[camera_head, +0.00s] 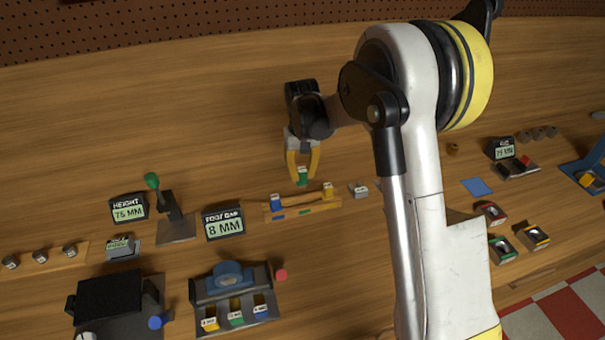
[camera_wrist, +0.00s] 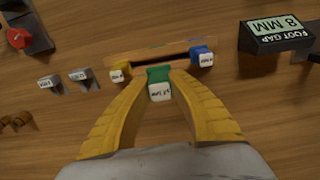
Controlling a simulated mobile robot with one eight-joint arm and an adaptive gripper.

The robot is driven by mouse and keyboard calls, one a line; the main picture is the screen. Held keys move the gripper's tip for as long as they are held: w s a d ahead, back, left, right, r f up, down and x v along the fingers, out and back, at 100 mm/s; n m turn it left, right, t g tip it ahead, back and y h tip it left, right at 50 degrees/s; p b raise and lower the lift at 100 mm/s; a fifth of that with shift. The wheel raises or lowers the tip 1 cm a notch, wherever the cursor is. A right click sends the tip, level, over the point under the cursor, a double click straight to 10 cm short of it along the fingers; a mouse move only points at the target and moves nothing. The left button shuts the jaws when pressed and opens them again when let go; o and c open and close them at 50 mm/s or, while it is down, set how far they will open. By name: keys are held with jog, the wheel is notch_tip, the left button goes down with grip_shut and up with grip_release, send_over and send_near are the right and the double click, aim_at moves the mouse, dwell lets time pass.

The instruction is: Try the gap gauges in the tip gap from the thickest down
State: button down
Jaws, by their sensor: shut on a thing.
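My gripper (camera_head: 302,176) is shut on a green gauge (camera_wrist: 159,76) with a white label. Its label is too small to read surely. The green gauge also shows between the fingertips in the head view (camera_head: 302,180). It is at the middle of a wooden rack (camera_head: 290,209), seemingly just above it; I cannot tell whether it is clear of the slot. A blue gauge (camera_head: 276,203) and a yellow gauge (camera_head: 327,191) stand in the rack on either side; the wrist view shows the yellow (camera_wrist: 121,72) and the blue (camera_wrist: 202,57). I cannot make out the tip gap.
A foot gap sign reading 8 MM (camera_head: 224,223) stands left of the rack. Small grey blocks (camera_head: 358,190) lie to its right. A fixture with a blue round part (camera_head: 230,276) and coloured labelled pieces is in front. My arm hides the right middle. Wood behind the rack is clear.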

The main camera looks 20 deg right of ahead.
aim_at(302, 187)
jog(key=shift+f+b, duration=2.25)
jog(key=shift+f, duration=0.95)
jog(key=shift+f+b, duration=1.25)
jog(key=shift+f, duration=0.1)
jog(key=c, duration=1.2)
grip_release()
jog(key=shift+c, duration=0.2)
